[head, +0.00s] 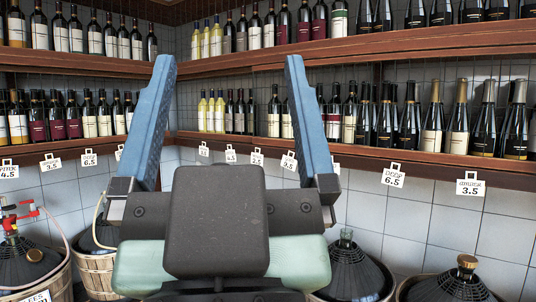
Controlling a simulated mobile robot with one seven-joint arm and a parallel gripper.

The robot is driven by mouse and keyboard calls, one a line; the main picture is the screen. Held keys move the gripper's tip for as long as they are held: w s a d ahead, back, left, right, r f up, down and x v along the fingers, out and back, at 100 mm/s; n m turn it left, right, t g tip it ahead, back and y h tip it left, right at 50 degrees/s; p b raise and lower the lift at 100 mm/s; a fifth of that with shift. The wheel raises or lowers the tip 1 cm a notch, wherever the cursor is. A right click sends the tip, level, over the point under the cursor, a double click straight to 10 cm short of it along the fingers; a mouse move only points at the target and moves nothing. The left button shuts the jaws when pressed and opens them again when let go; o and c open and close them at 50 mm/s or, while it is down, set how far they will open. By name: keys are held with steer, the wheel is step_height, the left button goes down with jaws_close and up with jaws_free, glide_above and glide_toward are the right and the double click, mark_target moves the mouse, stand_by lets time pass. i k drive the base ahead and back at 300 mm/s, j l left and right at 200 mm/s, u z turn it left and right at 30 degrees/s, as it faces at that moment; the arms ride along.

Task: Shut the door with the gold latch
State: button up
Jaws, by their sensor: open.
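My gripper (228,65) fills the middle of the head view. Its two long blue fingers are spread wide apart and point up, with nothing between them. Only bottles and shelves show in the gap, some way behind the fingers. I see no door and no gold latch in this view. My gripper's dark body hides the lower middle of the picture.
Wooden shelves (440,48) with rows of wine bottles run along both walls and meet in a corner. Price tags hang below. Demijohns in baskets stand low at the left (22,262) and right (352,270), one with a red fitting (10,222).

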mark_target(502, 163)
steer(key=l+z, duration=0.3)
steer(key=z, duration=0.15)
steer(key=i+l+z, duration=0.1)
steer(key=l+z, duration=0.15)
steer(key=z, duration=0.25)
steer(key=i+l+z, duration=0.1)
steer(key=i+l, duration=0.2)
steer(key=l, duration=0.2)
steer(key=i+l+z, duration=0.1)
steer(key=i+l, duration=0.2)
steer(key=l, duration=0.2)
steer(key=i+l+z, duration=0.1)
steer(key=i+l, duration=0.25)
steer(key=l, duration=0.15)
steer(key=i+l, duration=0.3)
steer(key=i, duration=0.15)
